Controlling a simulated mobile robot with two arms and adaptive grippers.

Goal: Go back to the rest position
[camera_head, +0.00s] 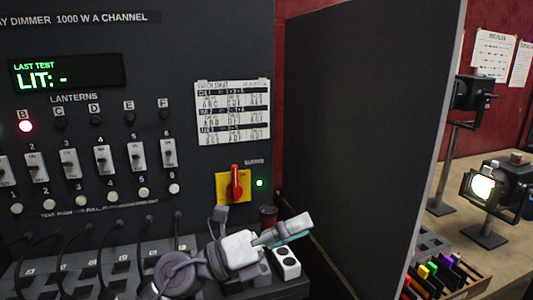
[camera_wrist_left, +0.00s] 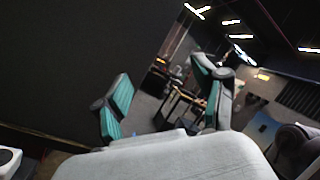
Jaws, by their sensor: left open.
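My left gripper (camera_head: 285,230) is in front of the lower right part of the dimmer panel (camera_head: 230,50), below the red and yellow rotary switch (camera_head: 236,184). In the left wrist view its two teal-padded fingers (camera_wrist_left: 165,105) stand wide apart with nothing between them. The fingers point to the right in the head view, toward a dark upright board (camera_head: 365,110). My right gripper is not in view.
A white socket block (camera_head: 286,262) and a dark reddish cup (camera_head: 268,217) are close to the gripper. A bench with lit lantern (camera_head: 482,188) stands beyond the board.

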